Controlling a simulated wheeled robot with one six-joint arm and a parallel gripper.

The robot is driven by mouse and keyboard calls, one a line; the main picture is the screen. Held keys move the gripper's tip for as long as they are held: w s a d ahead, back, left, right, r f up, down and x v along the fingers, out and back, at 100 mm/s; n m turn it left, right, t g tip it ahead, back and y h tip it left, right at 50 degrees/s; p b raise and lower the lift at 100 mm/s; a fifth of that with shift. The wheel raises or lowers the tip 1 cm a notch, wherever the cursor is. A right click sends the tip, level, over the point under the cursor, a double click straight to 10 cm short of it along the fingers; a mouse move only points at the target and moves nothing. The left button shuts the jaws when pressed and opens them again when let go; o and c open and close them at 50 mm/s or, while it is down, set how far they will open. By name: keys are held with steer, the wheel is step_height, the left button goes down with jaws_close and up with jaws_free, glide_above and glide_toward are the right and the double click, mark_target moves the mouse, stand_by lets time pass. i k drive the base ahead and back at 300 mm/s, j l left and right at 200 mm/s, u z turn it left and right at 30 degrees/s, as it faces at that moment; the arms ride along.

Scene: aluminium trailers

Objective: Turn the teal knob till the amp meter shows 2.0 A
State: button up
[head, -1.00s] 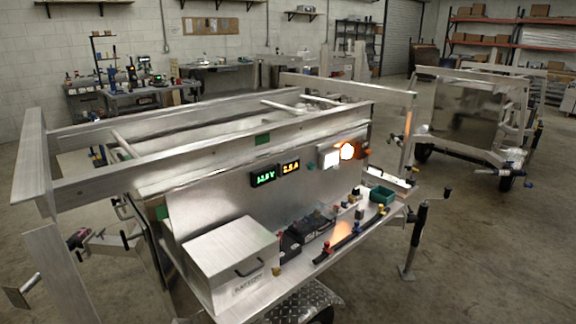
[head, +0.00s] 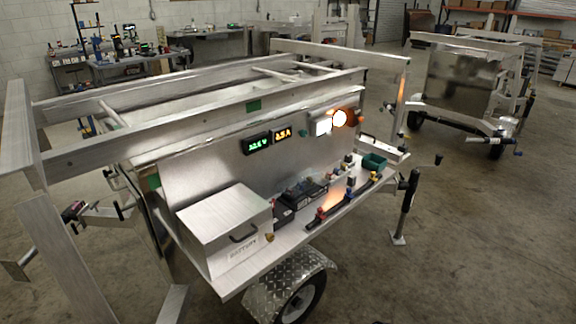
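The amp meter (head: 282,135) is the amber display on the upright panel of the near aluminium trailer, right of the green volt display (head: 257,142). Its amber digits are small; they look like 2.5 A, but I cannot read them surely. I cannot make out the teal knob for certain among the small parts at the foot of the panel. My gripper is not in view.
A silver box (head: 226,228) sits on the trailer shelf, with a black bar bearing coloured knobs (head: 345,203) and a green tray (head: 374,161) to its right. Lit lamps (head: 339,118) are on the panel. A jack (head: 407,205) stands at the right. Open floor lies front right.

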mark_target(304, 133)
steer(key=i+l, duration=0.15)
steer(key=i, duration=0.35)
steer(key=i+l, duration=0.15)
steer(key=i, duration=0.35)
steer(key=j+u, duration=0.05)
